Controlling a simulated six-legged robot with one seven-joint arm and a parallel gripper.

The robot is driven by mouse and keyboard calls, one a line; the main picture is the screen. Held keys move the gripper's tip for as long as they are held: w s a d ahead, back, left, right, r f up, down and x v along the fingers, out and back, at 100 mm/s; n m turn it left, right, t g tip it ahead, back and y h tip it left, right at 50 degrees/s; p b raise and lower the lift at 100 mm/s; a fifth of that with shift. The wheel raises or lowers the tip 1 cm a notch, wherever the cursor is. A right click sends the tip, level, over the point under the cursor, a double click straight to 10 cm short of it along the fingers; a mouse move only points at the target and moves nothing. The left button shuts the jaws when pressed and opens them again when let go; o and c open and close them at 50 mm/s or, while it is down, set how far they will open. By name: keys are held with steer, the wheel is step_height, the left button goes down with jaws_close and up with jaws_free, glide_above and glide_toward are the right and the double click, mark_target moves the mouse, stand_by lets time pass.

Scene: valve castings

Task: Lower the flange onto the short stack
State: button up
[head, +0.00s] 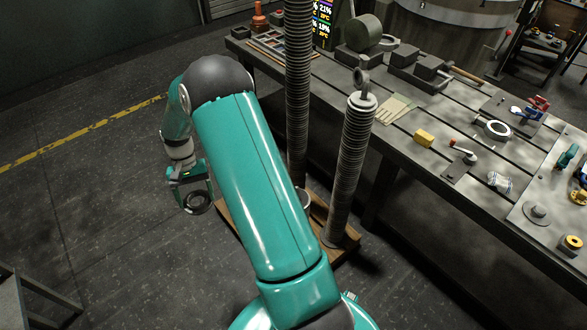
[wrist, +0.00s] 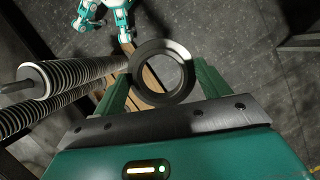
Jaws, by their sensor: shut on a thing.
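The flange (head: 198,212) is a dark ring held low over the floor, left of the stacks in the head view. In the wrist view the flange (wrist: 160,45) sits between the two green fingers, with its bore open to view. My gripper (head: 196,197) is shut on it. Two ribbed stacks stand on a wooden base (head: 345,243). The shorter-looking stack (head: 348,165) has a pale top and an eye above it. The taller stack (head: 298,90) runs past the top edge. The flange is apart from both. My arm hides part of the base and stack feet.
A slotted workbench (head: 410,150) stands right of the stacks with a yellow block (head: 424,138), castings and small tools on it. Open floor (head: 110,230) lies to the left. A grey frame (head: 30,300) stands at the lower left.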

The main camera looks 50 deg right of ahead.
steer(key=s+d+r+m+t, duration=0.1)
steer(key=s+d+m+t, duration=0.1)
steer(key=s+d+m, duration=0.4)
steer(key=s+d+r+m+t, duration=0.2)
steer(key=s+d+m, duration=0.4)
steer(key=s+d, duration=0.2)
steer(key=s+d+r+m+t+y, duration=0.1)
steer(key=s+d+m+t, duration=0.1)
steer(key=s+d+m, duration=0.4)
steer(key=shift+s+d+r+m, duration=0.1)
steer(key=shift+s+d+m, duration=0.1)
steer(key=shift+d, duration=0.45)
steer(key=shift+s+d+r+m, duration=0.1)
steer(key=shift+s+d+r, duration=0.05)
steer(key=shift+d, duration=0.5)
steer(key=shift+s+d+r+m, duration=0.1)
steer(key=shift+s+d, duration=0.1)
steer(key=shift+d, duration=0.45)
steer(key=shift+w, duration=0.1)
steer(key=shift+w+f, duration=0.1)
steer(key=shift+f, duration=1.95)
steer(key=shift+f, duration=0.15)
steer(key=shift+f, duration=1.1)
